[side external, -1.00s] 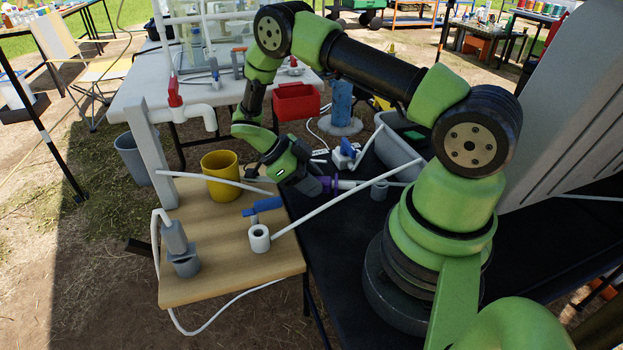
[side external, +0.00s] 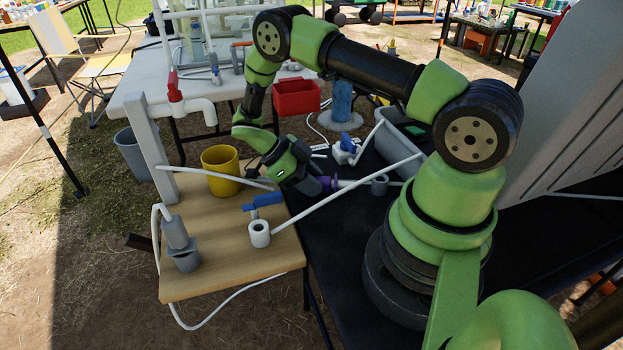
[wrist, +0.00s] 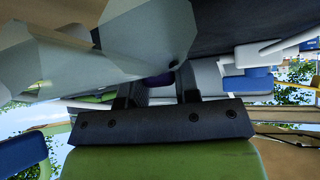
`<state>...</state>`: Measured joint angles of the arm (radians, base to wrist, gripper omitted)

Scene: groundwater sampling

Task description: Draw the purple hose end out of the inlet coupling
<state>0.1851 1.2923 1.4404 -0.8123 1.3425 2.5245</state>
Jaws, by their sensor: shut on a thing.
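The purple hose end (side external: 327,183) is between the jaws of my gripper (side external: 318,185), which is shut on it just past the right edge of the wooden board. A pale hose (side external: 347,184) runs right from it to a small grey cylinder (side external: 379,185) on the black table. In the wrist view, a strip of purple (wrist: 158,80) shows between the two dark fingers of my gripper (wrist: 155,92); a large grey shape covers much of the top left. I cannot tell which part is the inlet coupling, or whether the hose end still sits in it.
A white ring fitting (side external: 260,234) and blue-handled valve (side external: 263,202) sit on the wooden board (side external: 225,265). A long white pipe (side external: 345,200) slants across in front of my gripper. A yellow cup (side external: 221,171) and grey post (side external: 152,155) stand left; a grey tub (side external: 402,148) stands right.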

